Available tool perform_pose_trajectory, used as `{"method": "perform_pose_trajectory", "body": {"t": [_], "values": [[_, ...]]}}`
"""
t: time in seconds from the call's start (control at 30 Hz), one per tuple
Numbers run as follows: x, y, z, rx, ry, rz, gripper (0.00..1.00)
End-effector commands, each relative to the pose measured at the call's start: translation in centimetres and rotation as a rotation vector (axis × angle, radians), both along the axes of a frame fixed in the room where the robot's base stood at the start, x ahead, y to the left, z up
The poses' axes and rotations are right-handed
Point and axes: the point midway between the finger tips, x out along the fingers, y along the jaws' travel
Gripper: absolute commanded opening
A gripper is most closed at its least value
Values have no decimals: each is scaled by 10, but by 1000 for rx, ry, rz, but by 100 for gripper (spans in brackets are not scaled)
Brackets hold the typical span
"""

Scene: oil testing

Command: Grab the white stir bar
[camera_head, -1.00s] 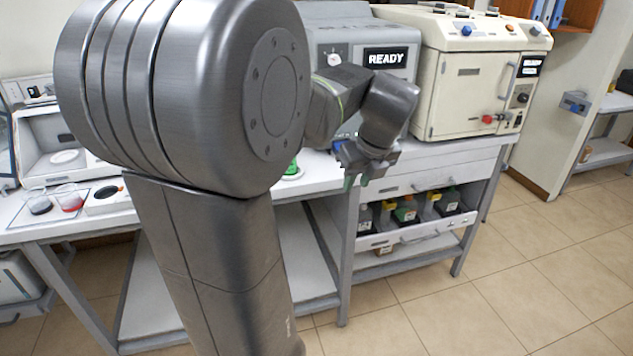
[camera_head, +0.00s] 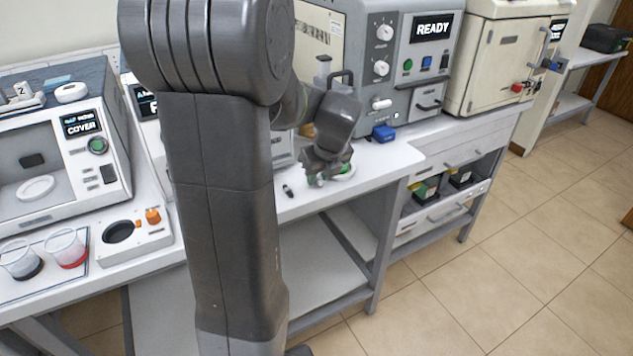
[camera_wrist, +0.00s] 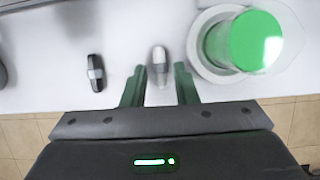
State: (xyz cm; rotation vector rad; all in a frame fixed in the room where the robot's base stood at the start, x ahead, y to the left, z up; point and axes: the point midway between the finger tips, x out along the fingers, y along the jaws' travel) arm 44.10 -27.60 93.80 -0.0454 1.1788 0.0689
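The white stir bar (camera_wrist: 159,58) lies on the white bench top in the wrist view, upright in the picture, just ahead of the gap between my fingers. My gripper (camera_wrist: 159,80) is open and empty, with a green finger on each side of that gap. A black stir bar with a pale band (camera_wrist: 95,73) lies to the left of the fingers. In the head view my gripper (camera_head: 327,180) hangs over the bench near its front edge, and I cannot make out the white bar there. The black bar (camera_head: 288,190) shows to its left.
A clear container with green contents (camera_wrist: 250,42) stands on a white round base (camera_wrist: 202,65), close to the right finger. Cups (camera_head: 66,249) and a small orange-knobbed device (camera_head: 130,236) stand at left. A grey machine reading READY (camera_head: 400,95) stands behind.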

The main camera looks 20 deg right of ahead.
Motion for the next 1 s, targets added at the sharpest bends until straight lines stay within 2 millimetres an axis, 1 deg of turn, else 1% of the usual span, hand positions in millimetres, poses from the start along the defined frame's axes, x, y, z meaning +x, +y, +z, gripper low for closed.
{"method": "perform_pose_trajectory", "body": {"t": [0.07, 0.27, 0.3, 0.37, 0.4, 0.43, 0.83, 1.0], "values": [[2, 0, -4, 0, 0, 0, 26], [2, 0, -5, -1, -1, 0, 26], [2, 0, -5, -1, -1, 0, 22], [2, 0, -5, -1, -1, 0, 11], [2, 0, -5, -1, -1, 0, 3], [2, 0, -5, -1, -1, 0, 0], [2, 0, -3, -1, -1, 1, 0], [2, 0, 8, -1, -1, 1, 0]]}}
